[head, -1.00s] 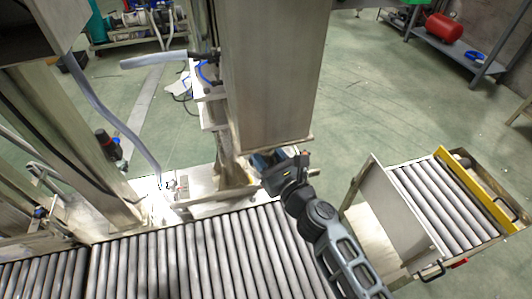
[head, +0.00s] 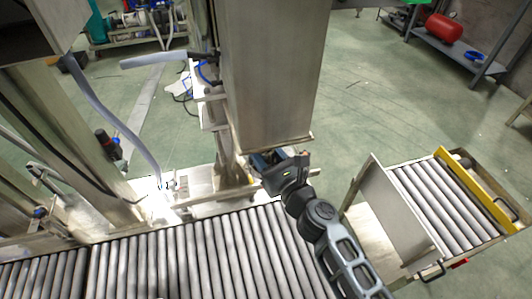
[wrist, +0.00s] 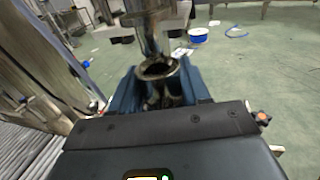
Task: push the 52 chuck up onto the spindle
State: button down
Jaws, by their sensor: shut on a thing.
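My gripper (wrist: 158,88) is shut on a metal chuck (wrist: 158,68), with its blue jaws on either side of it. The chuck shows as a round rim with a dark opening, and its lower part sits between the jaws. A shiny upright spindle (wrist: 148,38) stands directly above it in the wrist view. The two overlap there, and I cannot tell how far the spindle is inside the chuck. No number is readable. In the head view my gripper (head: 268,160) is partly behind the bottom of a large metal column, which hides the chuck and spindle.
The large metal column (head: 272,75) hangs close above my gripper. A roller conveyor (head: 200,255) runs below and to the left. A cart with rollers and a yellow edge (head: 470,185) stands at right. The green floor (head: 390,110) behind is mostly clear.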

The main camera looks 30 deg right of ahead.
jog(key=shift+r+p, duration=1.75)
jog(key=shift+r, duration=0.2)
jog(key=shift+c, duration=2.3)
grip_release()
jog(key=shift+f, duration=0.1)
jog(key=shift+f, duration=0.1)
